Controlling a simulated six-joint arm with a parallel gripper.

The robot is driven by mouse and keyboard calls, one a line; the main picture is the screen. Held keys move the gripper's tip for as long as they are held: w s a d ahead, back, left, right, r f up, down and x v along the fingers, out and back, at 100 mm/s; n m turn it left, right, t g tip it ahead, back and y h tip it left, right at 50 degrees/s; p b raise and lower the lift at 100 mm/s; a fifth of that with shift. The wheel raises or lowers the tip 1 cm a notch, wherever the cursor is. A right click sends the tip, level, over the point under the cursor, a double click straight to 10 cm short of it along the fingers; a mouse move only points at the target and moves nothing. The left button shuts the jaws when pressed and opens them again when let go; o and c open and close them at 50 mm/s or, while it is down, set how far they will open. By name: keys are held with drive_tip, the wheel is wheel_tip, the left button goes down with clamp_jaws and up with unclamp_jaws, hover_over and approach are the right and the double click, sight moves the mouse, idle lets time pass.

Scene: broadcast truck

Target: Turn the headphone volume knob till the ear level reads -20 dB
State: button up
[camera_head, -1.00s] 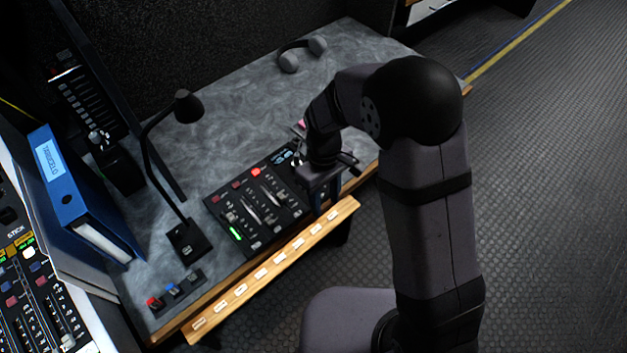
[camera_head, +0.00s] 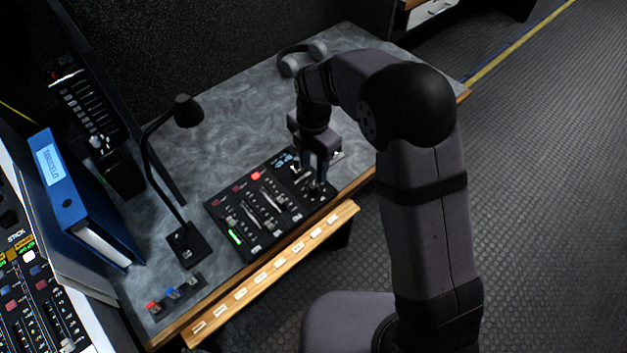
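The audio panel (camera_head: 262,228) lies on the grey desk, with red-lit buttons, a green light, several faders and, at its far right end, a small bluish readout (camera_head: 283,159). The readout's figures are too small to read. My gripper (camera_head: 314,182) points down over the right end of the panel, with its fingers close to the controls there. The headphone volume knob cannot be made out; the gripper covers part of that end. I cannot tell whether the fingers touch anything or how far apart they are.
A gooseneck lamp (camera_head: 186,112) stands left of the panel. Grey headphones (camera_head: 292,62) lie at the back of the desk. A blue binder (camera_head: 68,190) stands at the left. A labelled wooden strip (camera_head: 270,272) runs along the front.

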sight(314, 185)
drive_tip(key=shift+f, duration=0.1)
drive_tip(key=shift+f+p, duration=0.5)
drive_tip(key=shift+f, duration=3.1)
clamp_jaws()
